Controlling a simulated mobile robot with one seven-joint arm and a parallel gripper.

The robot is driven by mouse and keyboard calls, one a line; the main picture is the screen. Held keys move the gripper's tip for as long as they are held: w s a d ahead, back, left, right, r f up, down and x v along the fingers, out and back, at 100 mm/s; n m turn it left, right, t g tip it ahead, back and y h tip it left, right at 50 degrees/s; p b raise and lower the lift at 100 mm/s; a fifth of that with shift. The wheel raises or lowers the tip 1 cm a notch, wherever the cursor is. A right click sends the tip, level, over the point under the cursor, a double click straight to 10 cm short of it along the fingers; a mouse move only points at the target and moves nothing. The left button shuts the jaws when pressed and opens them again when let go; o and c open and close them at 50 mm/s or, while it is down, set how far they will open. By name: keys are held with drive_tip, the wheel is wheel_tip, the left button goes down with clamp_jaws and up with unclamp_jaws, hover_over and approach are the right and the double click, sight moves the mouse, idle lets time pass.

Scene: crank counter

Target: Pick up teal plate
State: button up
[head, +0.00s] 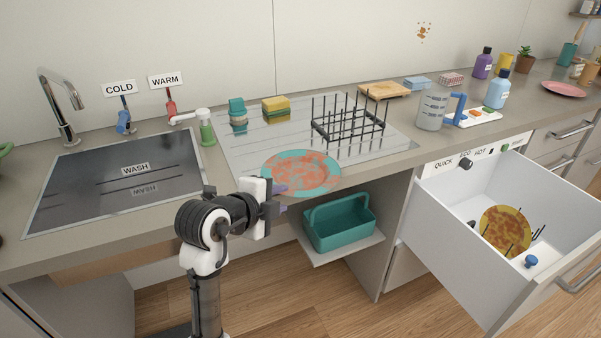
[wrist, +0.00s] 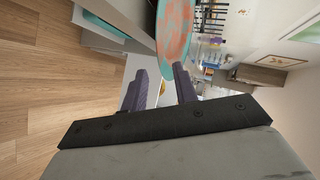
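The teal plate (head: 301,173), with a teal rim and orange-red stains over its middle, lies at the front edge of the ribbed drainboard (head: 240,142). My gripper (head: 283,199) is at the plate's front left edge. Its two purple-grey fingers stand apart, one above the other in the head view. Whether a finger touches the plate, I cannot tell.
A black dish rack (head: 348,127) stands behind the plate. The sink (head: 118,180) is to the left. A teal caddy (head: 339,224) sits on a shelf below. An open white drawer (head: 450,240) at right holds a stained yellow plate (head: 506,230). A measuring jug (head: 432,111) stands on the counter.

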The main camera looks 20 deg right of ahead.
sight(292, 194)
drive_tip(key=p+x, duration=0.1)
drive_tip(key=x, duration=0.3)
drive_tip(key=shift+w+d, duration=0.15)
drive_tip(key=shift+d, duration=0.15)
clamp_jaws()
